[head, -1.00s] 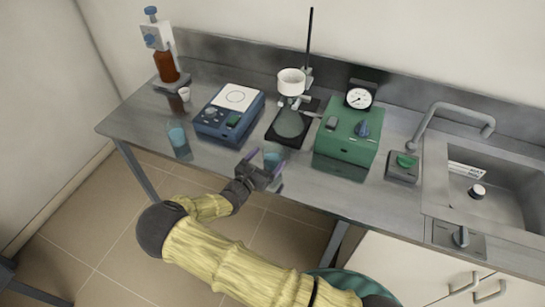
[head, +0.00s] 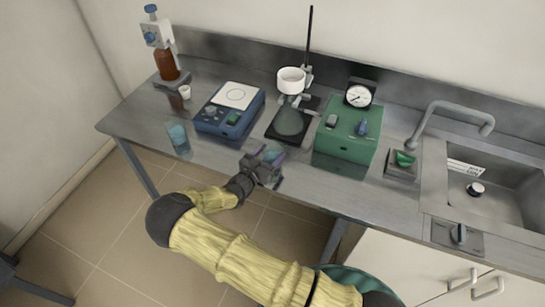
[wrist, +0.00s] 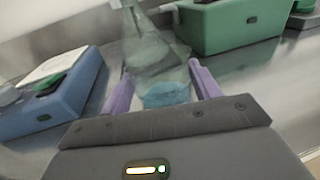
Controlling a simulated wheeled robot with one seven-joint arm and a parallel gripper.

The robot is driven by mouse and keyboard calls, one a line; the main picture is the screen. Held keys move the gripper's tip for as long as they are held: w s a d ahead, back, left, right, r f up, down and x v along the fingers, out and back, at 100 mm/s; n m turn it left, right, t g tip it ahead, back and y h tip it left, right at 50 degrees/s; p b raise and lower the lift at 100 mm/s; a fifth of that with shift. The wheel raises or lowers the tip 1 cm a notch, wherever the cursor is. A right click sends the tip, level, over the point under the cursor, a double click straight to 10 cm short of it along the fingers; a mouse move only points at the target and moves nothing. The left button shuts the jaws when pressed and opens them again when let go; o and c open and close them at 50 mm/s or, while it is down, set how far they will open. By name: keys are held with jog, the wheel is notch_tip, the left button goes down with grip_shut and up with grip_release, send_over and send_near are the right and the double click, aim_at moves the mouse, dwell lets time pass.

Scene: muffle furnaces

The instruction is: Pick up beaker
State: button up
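A clear glass beaker with blue liquid (wrist: 165,96) stands near the bench's front edge. In the head view this beaker (head: 273,154) is partly hidden by my gripper (head: 266,158). In the wrist view the purple fingers of my gripper (wrist: 162,90) are spread, one on each side of the beaker. The beaker lies between them, and I cannot tell whether either finger touches the glass. A second beaker with blue liquid (head: 178,138) stands further left on the bench.
A blue device (head: 212,122) is to the left, and a green pump with a gauge (head: 345,140) is to the right. A filter flask (head: 289,122) on a dark stand base is behind the beaker. A sink (head: 505,195) lies far right.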

jog(key=c, duration=0.3)
jog(key=shift+r, duration=0.1)
jog(key=shift+c, duration=0.2)
notch_tip(320, 180, up, 10)
jog(key=b, duration=0.1)
jog(key=shift+b, duration=0.4)
